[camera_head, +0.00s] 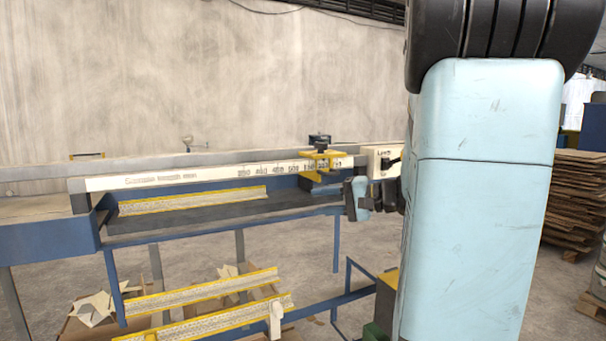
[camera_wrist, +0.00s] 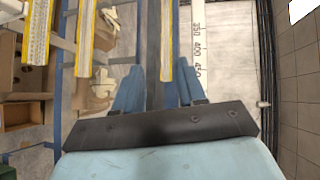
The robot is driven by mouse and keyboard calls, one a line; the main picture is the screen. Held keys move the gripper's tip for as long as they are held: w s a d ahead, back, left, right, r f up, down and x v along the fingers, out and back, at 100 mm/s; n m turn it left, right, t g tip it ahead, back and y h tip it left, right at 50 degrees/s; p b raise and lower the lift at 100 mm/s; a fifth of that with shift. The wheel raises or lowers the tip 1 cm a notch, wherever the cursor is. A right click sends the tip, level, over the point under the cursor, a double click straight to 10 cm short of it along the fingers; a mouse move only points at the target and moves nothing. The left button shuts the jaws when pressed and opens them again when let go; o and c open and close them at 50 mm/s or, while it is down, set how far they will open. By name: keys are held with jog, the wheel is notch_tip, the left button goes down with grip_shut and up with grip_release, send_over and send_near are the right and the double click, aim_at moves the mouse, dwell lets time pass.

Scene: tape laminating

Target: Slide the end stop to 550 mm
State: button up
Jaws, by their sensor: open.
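The end stop (camera_head: 320,151) is a yellow bracket with a black knob on top, seated on the white scale rail (camera_head: 150,180) in the head view. It stands right of the 500 mark, and its bracket partly covers the higher numbers, so its exact reading cannot be told. My gripper (camera_head: 357,197) is just below and right of the stop, apart from it as far as I can see. In the wrist view my gripper (camera_wrist: 160,75) has its two blue fingers spread, with nothing held. The scale (camera_wrist: 198,45) shows 350, 400 and 450 there; the stop is not visible in that view.
A yellow-edged strip (camera_head: 195,200) lies on the dark bench below the rail. More strips (camera_head: 205,290) lie on the lower rack, above scraps (camera_head: 95,308). A white box (camera_head: 385,161) sits at the rail's right end, beside my arm. Stacked boards (camera_head: 575,200) stand at the right.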

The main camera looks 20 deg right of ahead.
aim_at(335, 174)
jog(key=w+d+r+m+t+h, duration=0.1)
jog(key=d+m+t+h, duration=0.15)
jog(key=d, duration=0.45)
jog(key=w+d+m+t+h, duration=0.15)
jog(key=d+t, duration=0.25)
jog(key=d, duration=0.4)
jog(key=w+a+r+y, duration=0.1)
jog(key=w+a, duration=0.5)
jog(key=w, duration=0.6)
jog(key=shift+w+r, duration=0.3)
jog(key=shift+r, duration=0.3)
jog(key=shift+c, duration=0.4)
grip_shut()
jog(key=shift+r, duration=0.1)
